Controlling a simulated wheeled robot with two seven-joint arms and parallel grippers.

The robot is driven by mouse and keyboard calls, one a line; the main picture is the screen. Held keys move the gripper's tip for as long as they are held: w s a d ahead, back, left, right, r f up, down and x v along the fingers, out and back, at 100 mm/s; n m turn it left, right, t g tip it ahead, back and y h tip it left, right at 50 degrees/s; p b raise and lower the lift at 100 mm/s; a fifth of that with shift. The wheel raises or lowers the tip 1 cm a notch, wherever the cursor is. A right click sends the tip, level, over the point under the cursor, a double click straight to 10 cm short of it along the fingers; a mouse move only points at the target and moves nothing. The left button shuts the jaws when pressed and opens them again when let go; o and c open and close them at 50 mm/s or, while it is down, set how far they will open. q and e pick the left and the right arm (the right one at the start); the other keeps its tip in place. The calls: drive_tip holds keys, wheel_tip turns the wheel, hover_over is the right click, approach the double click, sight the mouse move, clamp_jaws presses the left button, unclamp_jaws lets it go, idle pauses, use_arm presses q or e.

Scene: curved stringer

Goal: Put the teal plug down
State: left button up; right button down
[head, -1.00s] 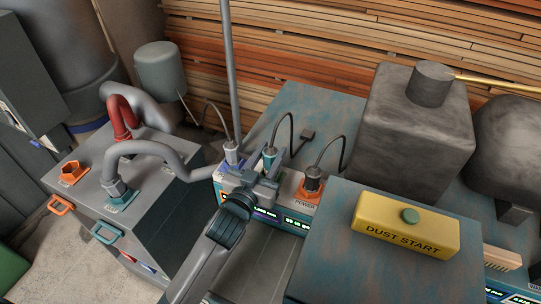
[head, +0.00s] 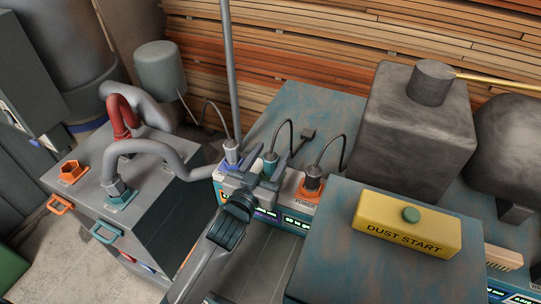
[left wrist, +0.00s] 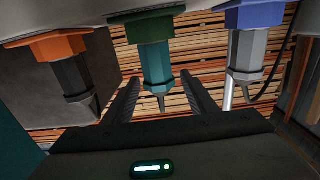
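The teal plug (head: 270,162) stands upright on the power box (head: 292,186), between the blue-based grey plug and the orange plug, with its cable rising from its top. In the left wrist view the teal plug (left wrist: 155,65) sits at a green base, its cable end between my fingers. My left gripper (head: 265,174) is just in front of it. The left wrist view shows the gripper (left wrist: 160,90) open, with a gap on each side of the plug. My right gripper is not in view.
The blue-based plug (head: 231,154) and orange plug (head: 312,182) stand close on either side. A loose black plug (head: 306,134) lies behind. The yellow DUST START box (head: 407,224) is at right. A cabinet with hoses (head: 160,152) is at left.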

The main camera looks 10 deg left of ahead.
use_arm(q)
drive_tip(key=shift+r, duration=0.1)
drive_tip(key=shift+r+p, duration=0.3)
drive_tip(key=shift+r, duration=0.25)
drive_tip(key=shift+s+f, duration=0.15)
drive_tip(key=shift+s, duration=0.15)
drive_tip(key=s+a+b, duration=0.2)
drive_tip(key=s+b, duration=0.1)
drive_tip(key=s, duration=0.8)
drive_tip(key=shift+a+b, duration=0.15)
drive_tip(key=shift+b, duration=0.15)
drive_tip(key=shift+s, duration=0.2)
